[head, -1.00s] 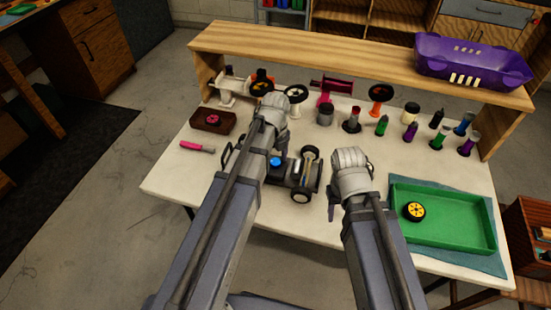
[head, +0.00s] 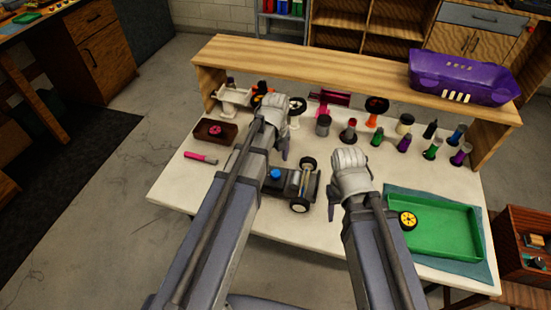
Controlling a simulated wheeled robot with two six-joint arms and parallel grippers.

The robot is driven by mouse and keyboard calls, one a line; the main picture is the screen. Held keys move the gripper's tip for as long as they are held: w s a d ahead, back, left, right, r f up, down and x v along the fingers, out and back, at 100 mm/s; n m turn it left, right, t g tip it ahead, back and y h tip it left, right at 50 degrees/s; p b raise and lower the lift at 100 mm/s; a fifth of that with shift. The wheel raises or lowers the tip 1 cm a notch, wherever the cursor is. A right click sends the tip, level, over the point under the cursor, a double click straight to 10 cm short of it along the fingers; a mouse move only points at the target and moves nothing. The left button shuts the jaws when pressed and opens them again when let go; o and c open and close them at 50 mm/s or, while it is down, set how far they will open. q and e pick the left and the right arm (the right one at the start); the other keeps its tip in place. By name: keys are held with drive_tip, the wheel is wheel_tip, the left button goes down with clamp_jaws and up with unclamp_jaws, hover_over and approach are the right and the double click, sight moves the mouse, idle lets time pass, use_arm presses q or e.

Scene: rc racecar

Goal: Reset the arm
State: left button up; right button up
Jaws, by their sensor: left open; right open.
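The RC car chassis (head: 301,186) sits on the white table, partly hidden behind my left arm. Black wheels and a blue part (head: 275,174) show on it. My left gripper (head: 264,150) is open above the chassis's left side, its fingers partly covered by the arm. My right gripper (head: 350,188) is open to the right of the chassis, between it and the green tray. No object shows in either gripper. A yellow wheel (head: 408,220) lies at the left end of the green tray (head: 440,254).
A wooden shelf (head: 330,69) spans the table's back, with a purple car shell (head: 460,78) on top. Several bottles and stands line the table below it. A pink-handled tool (head: 200,158) and a brown box (head: 216,132) lie at the left.

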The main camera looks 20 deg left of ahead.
use_arm(q)
drive_tip(key=shift+r+p, duration=0.35)
drive_tip(key=shift+r, duration=0.45)
use_arm(e)
drive_tip(key=shift+r, duration=0.8)
use_arm(q)
drive_tip(key=s+d+n, duration=0.5)
drive_tip(key=s+n, duration=0.2)
drive_tip(key=n, duration=0.4)
drive_tip(key=s+d+n+y, duration=0.1)
drive_tip(key=s+d+n, duration=0.4)
drive_tip(key=n, duration=0.7)
drive_tip(key=s, duration=0.2)
drive_tip(key=shift+s+d, duration=0.3)
drive_tip(key=shift+s, duration=0.05)
